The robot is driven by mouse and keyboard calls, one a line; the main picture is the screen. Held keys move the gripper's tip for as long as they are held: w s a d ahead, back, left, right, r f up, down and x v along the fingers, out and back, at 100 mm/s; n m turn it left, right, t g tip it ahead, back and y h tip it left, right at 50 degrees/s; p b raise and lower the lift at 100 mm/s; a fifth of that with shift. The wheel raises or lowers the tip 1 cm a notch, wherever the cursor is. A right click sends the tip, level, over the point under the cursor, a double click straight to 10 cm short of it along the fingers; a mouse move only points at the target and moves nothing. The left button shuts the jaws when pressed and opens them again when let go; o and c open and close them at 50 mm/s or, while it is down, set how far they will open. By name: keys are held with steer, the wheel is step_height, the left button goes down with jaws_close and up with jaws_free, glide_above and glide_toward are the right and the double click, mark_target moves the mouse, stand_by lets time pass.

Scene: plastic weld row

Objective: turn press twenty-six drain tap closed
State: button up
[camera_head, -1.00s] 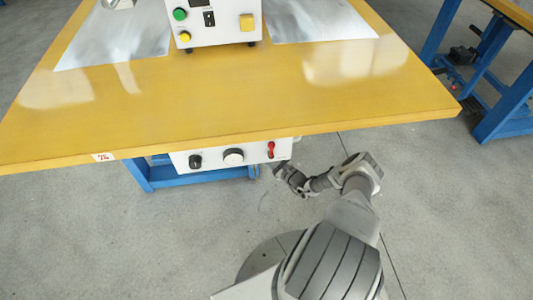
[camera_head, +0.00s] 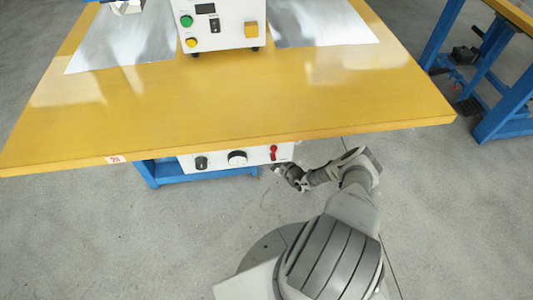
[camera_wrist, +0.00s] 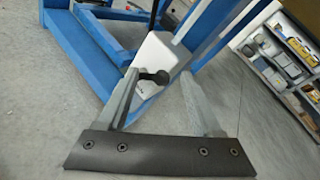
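A white housing (camera_wrist: 152,57) shows in the wrist view under the blue frame. A small black lever (camera_wrist: 158,77), which looks like the drain tap, sticks out at its lower edge. My gripper (camera_wrist: 158,80) is open, with its two grey fingers apart. The lever appears between the fingertips, with no clear contact; its depth from them is hard to judge. In the head view my gripper (camera_head: 277,168) is low by the right end of the under-table control box (camera_head: 215,160), partly hidden, and the tap cannot be made out there.
The yellow table (camera_head: 250,100) overhangs the control box, and its front edge bears a label (camera_head: 115,159) reading 26. Blue legs (camera_wrist: 75,55) stand close to my gripper. A shelf with items (camera_wrist: 285,55) is at the right. Grey floor is open around my base.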

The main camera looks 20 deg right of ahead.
steer(key=shift+s, duration=0.1)
steer(key=p+v, duration=0.5)
steer(key=v, duration=1.2)
steer(key=shift+s, duration=0.15)
steer(key=shift+d, duration=0.1)
steer(key=shift+c, duration=0.3)
